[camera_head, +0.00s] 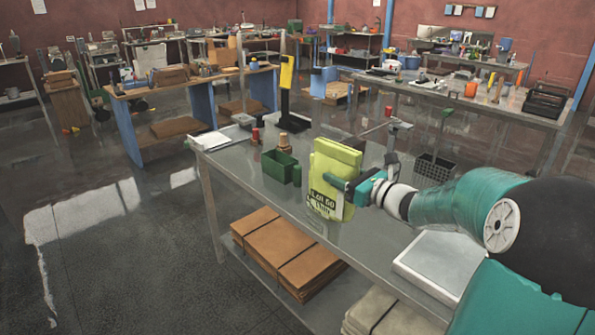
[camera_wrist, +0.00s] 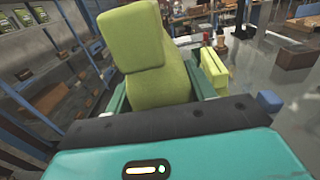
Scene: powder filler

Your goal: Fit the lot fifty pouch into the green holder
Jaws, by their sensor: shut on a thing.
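The lot fifty pouch (camera_head: 328,172) is yellow-green, with a dark-lettered label low on its front. It is upright at the workbench's near edge in the head view. My gripper (camera_head: 347,187) is shut on the pouch from the right. In the wrist view the pouch (camera_wrist: 158,70) fills the space between the dark green fingers, with its thick top flap towards the camera. The green holder (camera_head: 278,166) is a dark green open box on the bench, left of the pouch and apart from it. Its inside is mostly hidden.
Red-topped items (camera_head: 256,135) and a yellow device on a black stand (camera_head: 287,85) stand behind the holder. A black basket (camera_head: 433,168) is at the right. A pale flat plate (camera_head: 437,262) lies nearer.

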